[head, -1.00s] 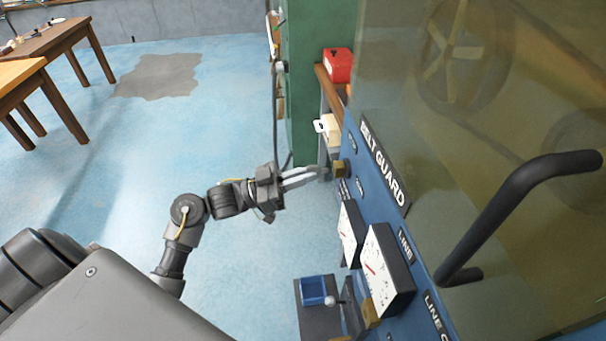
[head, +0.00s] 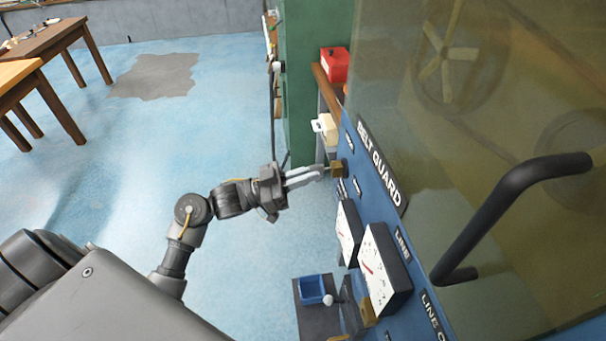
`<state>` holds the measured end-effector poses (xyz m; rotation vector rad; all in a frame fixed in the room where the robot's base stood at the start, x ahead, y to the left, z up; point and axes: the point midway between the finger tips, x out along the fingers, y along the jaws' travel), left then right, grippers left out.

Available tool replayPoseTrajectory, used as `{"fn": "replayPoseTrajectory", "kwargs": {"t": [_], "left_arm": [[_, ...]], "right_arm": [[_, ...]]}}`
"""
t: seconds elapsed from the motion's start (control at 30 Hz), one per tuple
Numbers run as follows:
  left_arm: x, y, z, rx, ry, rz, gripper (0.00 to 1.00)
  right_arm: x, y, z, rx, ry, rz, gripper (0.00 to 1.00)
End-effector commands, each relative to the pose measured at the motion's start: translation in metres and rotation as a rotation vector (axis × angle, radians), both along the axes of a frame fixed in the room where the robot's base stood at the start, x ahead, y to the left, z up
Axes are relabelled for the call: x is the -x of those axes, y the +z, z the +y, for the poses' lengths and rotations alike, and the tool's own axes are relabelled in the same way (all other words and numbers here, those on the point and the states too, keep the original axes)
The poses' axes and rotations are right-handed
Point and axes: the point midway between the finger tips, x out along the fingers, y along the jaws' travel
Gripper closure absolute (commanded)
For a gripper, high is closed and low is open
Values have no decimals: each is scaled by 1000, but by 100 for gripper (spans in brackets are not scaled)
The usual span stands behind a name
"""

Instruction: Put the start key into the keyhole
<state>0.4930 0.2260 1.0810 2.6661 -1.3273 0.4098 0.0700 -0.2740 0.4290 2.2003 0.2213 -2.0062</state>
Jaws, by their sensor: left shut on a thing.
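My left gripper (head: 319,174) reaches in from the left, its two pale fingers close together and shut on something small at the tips. This is most likely the start key, but it is too small and covered to make out. The fingertips point at a small brass block (head: 338,168) on the blue panel (head: 372,198), which looks like the keyhole's housing. The tips are at or very near the block; I cannot tell whether the key is inside it. The keyhole opening itself is hidden. My right gripper is not in view.
A yellowish clear belt guard with a black handle (head: 497,205) fills the right side. Below the gripper, gauges (head: 383,268) and a lever with a blue tray (head: 312,289) stick out from the panel. A green cabinet (head: 315,70) stands behind. The floor at left is open.

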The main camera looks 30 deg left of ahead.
Motion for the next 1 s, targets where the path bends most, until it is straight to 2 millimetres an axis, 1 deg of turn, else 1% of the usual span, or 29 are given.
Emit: {"fn": "replayPoseTrajectory", "kwargs": {"t": [0.67,0.7,0.87,0.9,1.0], "left_arm": [[-10,0,-13,0,1,-1,100],[-10,0,-14,0,1,-1,89],[-10,0,-13,0,1,-1,68],[-10,0,-13,-1,0,-1,66],[-10,0,-13,0,0,0,66]], "right_arm": [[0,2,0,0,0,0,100],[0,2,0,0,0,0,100],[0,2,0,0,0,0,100],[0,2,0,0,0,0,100],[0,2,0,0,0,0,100]]}}
